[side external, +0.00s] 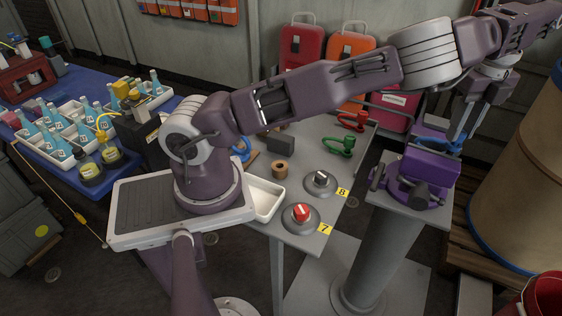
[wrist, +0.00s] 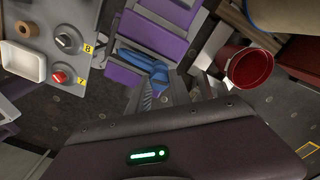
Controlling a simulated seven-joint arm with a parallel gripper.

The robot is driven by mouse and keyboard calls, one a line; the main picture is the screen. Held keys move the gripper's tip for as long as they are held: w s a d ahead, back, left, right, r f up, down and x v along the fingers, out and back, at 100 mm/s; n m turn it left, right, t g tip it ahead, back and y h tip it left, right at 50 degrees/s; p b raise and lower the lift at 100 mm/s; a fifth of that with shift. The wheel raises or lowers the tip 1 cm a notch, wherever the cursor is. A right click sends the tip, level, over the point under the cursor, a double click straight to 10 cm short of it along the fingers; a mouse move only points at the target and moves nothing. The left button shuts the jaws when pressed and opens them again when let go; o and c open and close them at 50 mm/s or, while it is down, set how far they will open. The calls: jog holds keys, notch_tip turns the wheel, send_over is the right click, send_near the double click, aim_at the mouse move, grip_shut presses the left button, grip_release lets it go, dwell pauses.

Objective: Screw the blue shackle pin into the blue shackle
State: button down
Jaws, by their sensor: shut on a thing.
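The blue shackle (side external: 452,142) is at the top of the purple vise (side external: 421,172), between the vise and my gripper (side external: 462,130). My gripper points down and is shut on it. In the wrist view the blue shackle (wrist: 146,66) lies beside the vise's purple jaws (wrist: 156,32); the fingers partly hide it, and I cannot tell whether the vise clamps it. Another blue piece (side external: 241,152), perhaps the blue shackle pin, lies on the grey table behind my arm, partly hidden.
The grey table (side external: 318,222) holds a green shackle (side external: 339,147), a red shackle (side external: 352,121), a brown spool (side external: 280,170), a white tray (side external: 265,198) and two knobs. A large drum (side external: 520,170) and a red bucket (wrist: 249,68) stand near the vise's pedestal (side external: 372,250).

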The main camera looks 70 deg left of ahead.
jog(key=shift+f, duration=0.35)
dwell(0.6)
jog(key=m, duration=0.3)
jog(key=shift+m, duration=0.4)
jog(key=m, duration=0.4)
jog(key=shift+m, duration=1)
jog(key=m, duration=0.2)
jog(key=shift+m, duration=0.4)
jog(key=m, duration=0.6)
jog(key=shift+f, duration=0.1)
jog(key=shift+m, duration=0.5)
